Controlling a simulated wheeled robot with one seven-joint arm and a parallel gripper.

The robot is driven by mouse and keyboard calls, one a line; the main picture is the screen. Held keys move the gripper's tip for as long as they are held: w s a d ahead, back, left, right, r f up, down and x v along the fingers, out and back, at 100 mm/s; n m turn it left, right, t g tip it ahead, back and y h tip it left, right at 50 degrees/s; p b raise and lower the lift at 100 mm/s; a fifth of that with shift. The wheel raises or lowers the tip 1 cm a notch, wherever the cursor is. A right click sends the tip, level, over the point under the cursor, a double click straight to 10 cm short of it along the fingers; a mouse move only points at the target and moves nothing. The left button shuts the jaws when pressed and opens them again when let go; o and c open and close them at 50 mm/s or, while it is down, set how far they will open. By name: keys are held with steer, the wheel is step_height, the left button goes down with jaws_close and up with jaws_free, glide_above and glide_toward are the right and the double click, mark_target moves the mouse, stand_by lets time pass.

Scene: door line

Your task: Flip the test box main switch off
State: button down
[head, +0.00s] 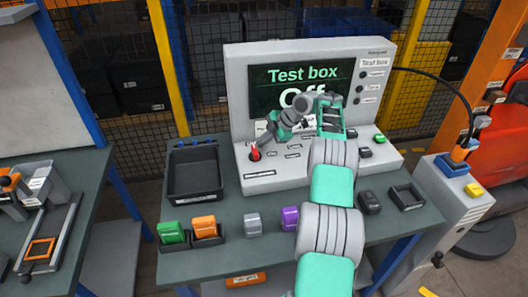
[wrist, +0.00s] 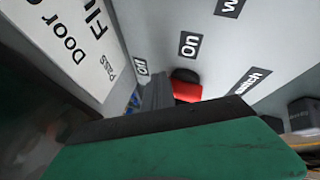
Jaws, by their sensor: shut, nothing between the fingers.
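The grey test box (head: 235,95) stands at the back of the table. Its dark screen (head: 330,82) reads "Test box Off", partly covered by my arm. The red main switch (head: 255,154) is at the left end of the sloped front panel. In the wrist view the red and black switch (wrist: 187,88) sits close to the labels "On" (wrist: 189,45) and "Off" (wrist: 141,67). My gripper (head: 262,140) is shut and empty, just above the switch. Its dark fingers (wrist: 158,94) are right beside the switch; I cannot tell whether they touch it.
An empty black tray (head: 194,174) lies left of the box. Green (head: 171,233), orange (head: 204,227), grey (head: 252,224) and purple (head: 289,218) blocks line the table's front. A grey post (head: 460,195) with a cable stands at right. A second table (head: 75,165) is at left.

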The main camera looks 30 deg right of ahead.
steer(key=p+v, duration=0.2)
steer(key=v, duration=0.5)
steer(key=shift+s+d+r, duration=0.15)
steer(key=shift+s+r, duration=0.05)
steer(key=shift+r, duration=0.05)
